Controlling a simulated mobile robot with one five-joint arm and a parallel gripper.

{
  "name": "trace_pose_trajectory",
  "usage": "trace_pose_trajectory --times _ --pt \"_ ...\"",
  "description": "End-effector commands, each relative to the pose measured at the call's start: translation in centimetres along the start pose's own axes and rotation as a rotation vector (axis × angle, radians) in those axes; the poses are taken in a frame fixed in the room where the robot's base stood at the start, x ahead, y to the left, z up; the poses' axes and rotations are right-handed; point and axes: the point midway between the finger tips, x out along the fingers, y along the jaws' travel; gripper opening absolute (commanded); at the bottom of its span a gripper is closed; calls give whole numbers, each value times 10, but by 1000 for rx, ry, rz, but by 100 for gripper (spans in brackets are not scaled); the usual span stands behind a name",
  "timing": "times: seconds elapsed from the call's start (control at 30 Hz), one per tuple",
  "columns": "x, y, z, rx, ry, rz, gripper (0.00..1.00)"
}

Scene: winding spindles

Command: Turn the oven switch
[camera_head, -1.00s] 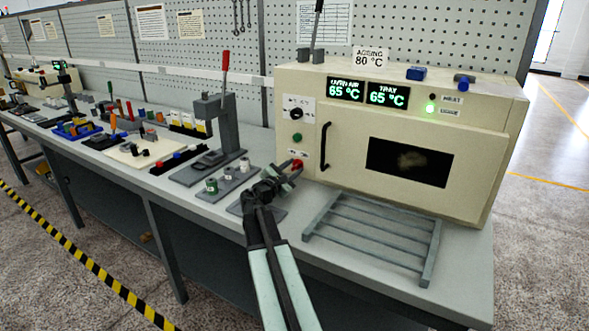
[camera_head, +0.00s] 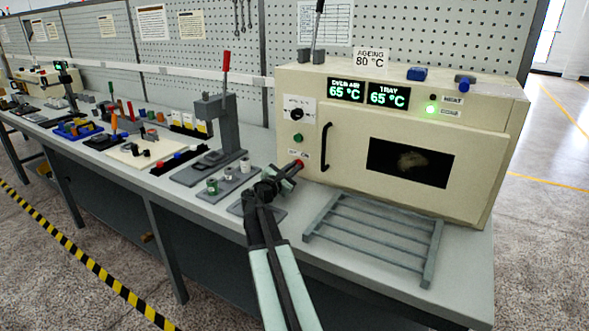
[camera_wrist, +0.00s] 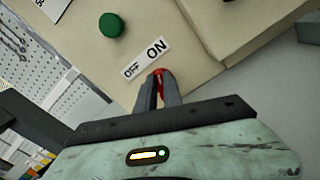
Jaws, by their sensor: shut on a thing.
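The cream oven (camera_head: 345,130) stands on the workbench at the right. Its red switch (camera_wrist: 158,75) is on the lower left of the front panel, under an OFF/ON label (camera_wrist: 145,58). My gripper (camera_head: 297,165) reaches the panel from the front and is shut on the red switch. In the wrist view its fingers (camera_wrist: 158,90) stand on either side of the switch, hiding most of it. The exact angle of the switch cannot be told. The displays (camera_head: 367,93) read 65 °C, and a green lamp (camera_head: 430,110) is lit.
A green button (camera_wrist: 111,25) and a black dial (camera_head: 296,114) sit above the switch. The door handle (camera_head: 325,146) is just right of it. A wire rack (camera_head: 375,235) lies on the bench in front. A lever press (camera_head: 222,115) stands to the left.

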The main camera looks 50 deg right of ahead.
Motion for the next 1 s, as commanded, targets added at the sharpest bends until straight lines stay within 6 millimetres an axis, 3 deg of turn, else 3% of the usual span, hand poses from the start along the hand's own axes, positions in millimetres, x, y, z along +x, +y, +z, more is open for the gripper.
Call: trace_pose_trajectory --times 1.0 --pt "1 10 -4 -898 -1 0 0"
